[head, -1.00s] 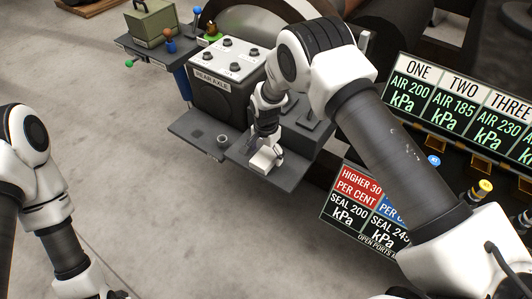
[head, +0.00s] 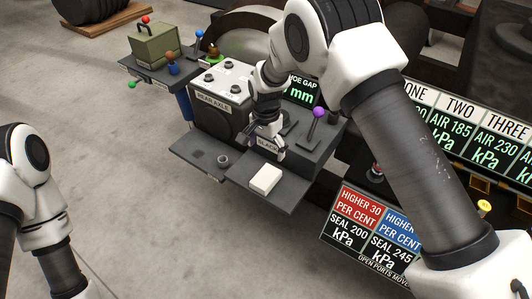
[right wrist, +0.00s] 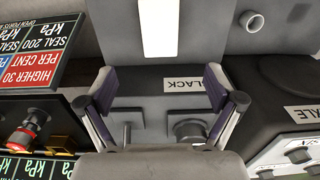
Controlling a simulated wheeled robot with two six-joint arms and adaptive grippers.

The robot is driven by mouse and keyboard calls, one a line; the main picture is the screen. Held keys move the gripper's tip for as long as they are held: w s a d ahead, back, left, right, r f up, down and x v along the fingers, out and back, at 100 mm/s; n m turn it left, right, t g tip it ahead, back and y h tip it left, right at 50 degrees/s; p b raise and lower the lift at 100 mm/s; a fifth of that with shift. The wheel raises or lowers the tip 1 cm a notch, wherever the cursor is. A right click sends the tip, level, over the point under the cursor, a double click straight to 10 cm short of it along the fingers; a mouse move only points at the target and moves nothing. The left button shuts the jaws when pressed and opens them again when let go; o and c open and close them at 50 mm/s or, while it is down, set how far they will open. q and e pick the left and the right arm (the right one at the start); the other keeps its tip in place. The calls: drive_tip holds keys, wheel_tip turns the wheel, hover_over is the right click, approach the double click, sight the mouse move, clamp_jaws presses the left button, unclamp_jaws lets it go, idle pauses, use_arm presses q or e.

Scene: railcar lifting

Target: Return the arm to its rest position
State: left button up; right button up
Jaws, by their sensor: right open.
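My right gripper (head: 268,143) is open and empty in front of the console's "SLACK" label, its last letters showing in the right wrist view. Its two fingers (right wrist: 162,88) stand wide apart in the right wrist view with nothing between them. A white block (head: 265,179) lies on the grey shelf (head: 285,197) below the gripper, apart from it; it also shows as a bright white shape in the right wrist view (right wrist: 159,28). My right arm reaches in from the right. My left arm stands at the left edge, its gripper out of view.
The "REAR AXLE" box (head: 222,112) and a purple-knobbed lever (head: 317,113) stand close to the right gripper. A red and blue sign (head: 372,230) and a pressure board (head: 470,125) are at the right. The floor at the left is clear.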

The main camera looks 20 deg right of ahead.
idle(0.3)
drive_tip(key=s+d+f+n+p, duration=0.2)
drive_tip(key=s+n+p, duration=0.1)
drive_tip(key=s, duration=0.8)
drive_tip(key=s+d+f+n+p, duration=0.2)
drive_tip(key=s+d+n+p, duration=0.1)
drive_tip(key=s, duration=0.9)
drive_tip(key=s+d+f+n+p, duration=0.2)
drive_tip(key=s+f+n+p, duration=0.1)
drive_tip(key=s, duration=0.9)
drive_tip(key=shift+s+d+n+p, duration=0.2)
drive_tip(key=shift+n+p, duration=0.15)
drive_tip(key=shift+n, duration=0.15)
